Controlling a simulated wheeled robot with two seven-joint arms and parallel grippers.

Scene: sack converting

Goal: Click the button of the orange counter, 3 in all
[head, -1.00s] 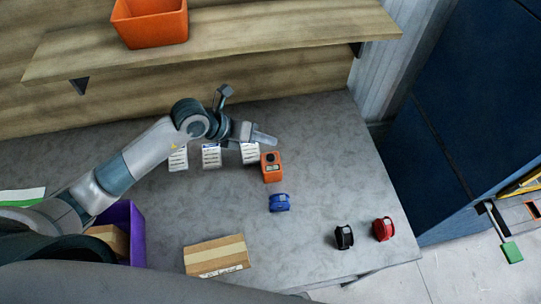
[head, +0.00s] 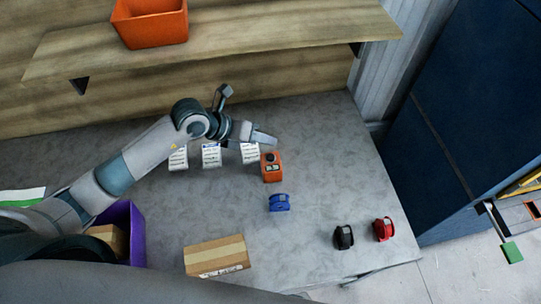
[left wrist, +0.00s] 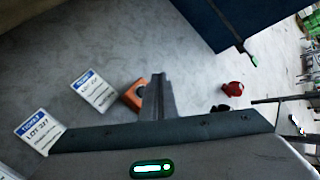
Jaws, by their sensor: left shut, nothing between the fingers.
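The orange counter (head: 272,173) stands on the grey table, with a dark round button (head: 270,158) on its top and a small display on its front. In the left wrist view the counter (left wrist: 133,95) is partly hidden behind my fingers. My left gripper (head: 274,141) is shut and empty. Its fingertips appear just behind and above the counter's button in the head view; I cannot tell the exact height gap, and no contact is visible. My right gripper is not in view.
A blue device (head: 279,202) lies just in front of the counter. Black (head: 343,237) and red (head: 383,229) devices lie at the front right. A cardboard box (head: 217,256), a purple bin (head: 136,232) and white labels (head: 211,155) are around. An orange bin (head: 150,22) stands on the shelf.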

